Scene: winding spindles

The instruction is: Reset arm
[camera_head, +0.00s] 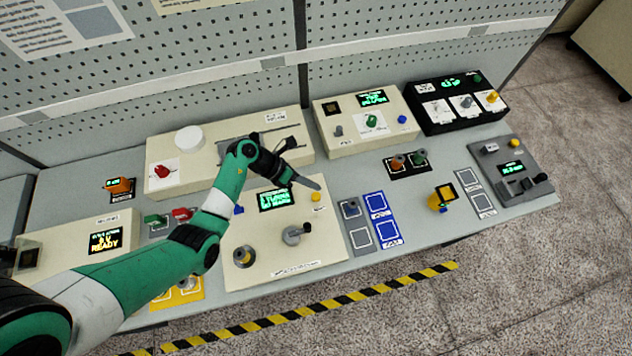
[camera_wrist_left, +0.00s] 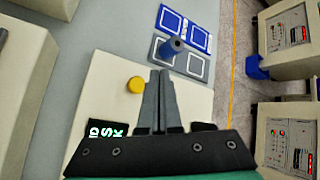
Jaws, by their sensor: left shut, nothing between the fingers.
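My left arm comes in from the left in the head view and reaches over the bench. Its gripper (camera_head: 305,182) is above the cream winding panel (camera_head: 262,262), next to a green-lit display (camera_head: 275,200). In the left wrist view the two fingers (camera_wrist_left: 160,78) are together, with nothing between them. My right gripper is not in view.
Cream and black control boxes (camera_head: 365,118) line the back. Blue pads (camera_head: 382,215) and a yellow-and-black block (camera_head: 441,197) lie right of the panel. A grey device (camera_head: 515,170) is at the right end. Pegboard (camera_head: 400,45) rises behind.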

